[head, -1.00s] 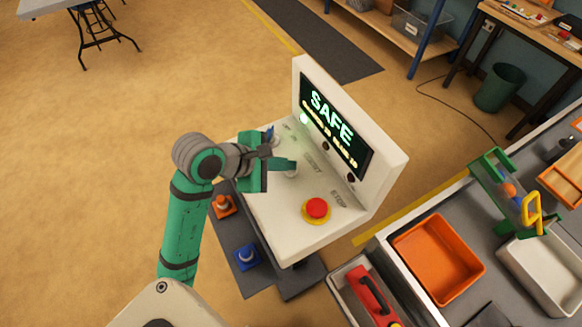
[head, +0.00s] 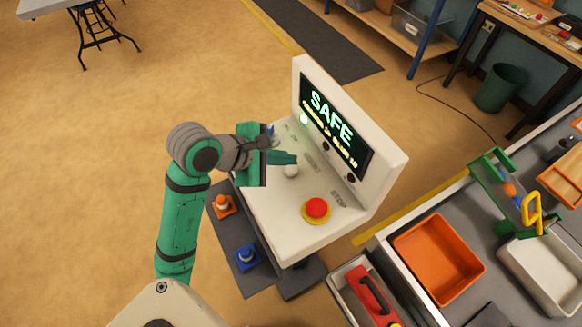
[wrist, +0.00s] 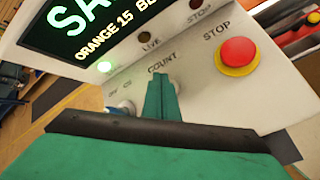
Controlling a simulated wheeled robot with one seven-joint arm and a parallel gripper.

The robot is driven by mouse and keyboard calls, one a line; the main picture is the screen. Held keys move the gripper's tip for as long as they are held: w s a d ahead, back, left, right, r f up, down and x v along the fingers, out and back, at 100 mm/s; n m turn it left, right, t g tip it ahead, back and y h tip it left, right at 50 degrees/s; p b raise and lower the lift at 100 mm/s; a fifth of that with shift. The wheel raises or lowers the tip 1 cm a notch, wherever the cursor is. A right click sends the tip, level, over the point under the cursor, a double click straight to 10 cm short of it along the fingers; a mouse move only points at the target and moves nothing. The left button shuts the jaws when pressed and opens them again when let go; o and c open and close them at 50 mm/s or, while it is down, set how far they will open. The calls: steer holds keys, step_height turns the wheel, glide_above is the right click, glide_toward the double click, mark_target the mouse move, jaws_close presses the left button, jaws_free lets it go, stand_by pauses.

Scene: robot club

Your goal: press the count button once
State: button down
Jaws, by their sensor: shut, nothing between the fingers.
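The control console (head: 275,205) is a white box with a sloped panel and an upright screen. The count button (head: 291,171) is a small pale knob on the panel below the COUNT label (wrist: 164,62). My gripper (head: 292,158) is shut and empty, with its green fingertips just above and behind the button in the head view. They appear apart from it. In the wrist view my shut fingers (wrist: 162,98) point at the spot below the COUNT label and hide most or all of the button.
A red STOP button (head: 317,208) on a yellow ring sits nearby on the panel; it also shows in the wrist view (wrist: 238,54). The screen (head: 335,122) reads SAFE. An orange tray (head: 438,258) lies right.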

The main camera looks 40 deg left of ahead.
mark_target(287, 172)
steer(key=shift+r, duration=2.15)
